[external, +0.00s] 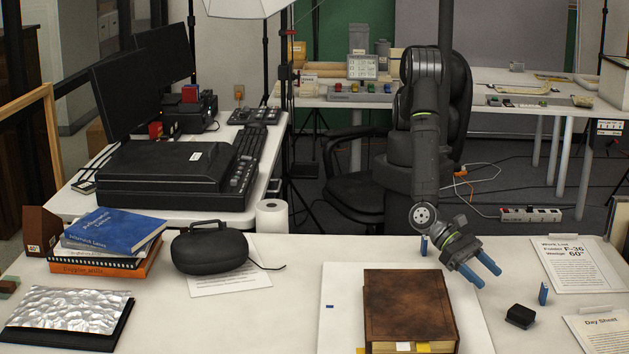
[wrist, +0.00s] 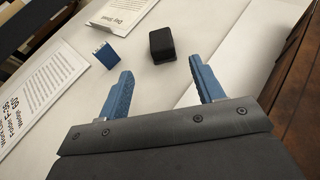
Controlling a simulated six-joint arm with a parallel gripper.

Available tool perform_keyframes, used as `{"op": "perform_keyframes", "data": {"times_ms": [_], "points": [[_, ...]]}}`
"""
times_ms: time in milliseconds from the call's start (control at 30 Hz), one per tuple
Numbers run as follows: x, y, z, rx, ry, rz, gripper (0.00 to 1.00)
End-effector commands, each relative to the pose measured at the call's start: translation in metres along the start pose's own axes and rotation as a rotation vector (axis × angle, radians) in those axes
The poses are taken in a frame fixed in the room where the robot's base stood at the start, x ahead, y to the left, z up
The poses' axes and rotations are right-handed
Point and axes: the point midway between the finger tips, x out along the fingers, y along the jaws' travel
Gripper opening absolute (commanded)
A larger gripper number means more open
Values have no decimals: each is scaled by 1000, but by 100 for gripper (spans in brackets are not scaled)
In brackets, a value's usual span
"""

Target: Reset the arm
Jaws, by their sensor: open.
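My gripper (external: 479,270) has blue fingers and hangs in the air at the right of the brown book, above the white table. In the wrist view my gripper (wrist: 162,88) has its two blue fingers spread apart with nothing between them. My dark arm (external: 425,150) comes down from the top of the external view.
A brown leather book (external: 409,306) lies on a white board (external: 340,300). A black block (external: 520,316), a small blue piece (external: 543,293) and printed sheets (external: 577,266) lie at right. Stacked books (external: 112,230) and a black case (external: 209,250) are at left.

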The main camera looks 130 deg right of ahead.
Motion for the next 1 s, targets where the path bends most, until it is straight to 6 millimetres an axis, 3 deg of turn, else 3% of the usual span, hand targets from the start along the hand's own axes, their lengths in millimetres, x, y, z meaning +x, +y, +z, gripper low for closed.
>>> {"op": "perform_keyframes", "data": {"times_ms": [167, 733, 1000], "points": [[18, 1, -1, 0, 0, 3, 61], [122, 1, -2, -1, 0, 1, 61], [108, 0, 27, 0, -1, 0, 61]]}}
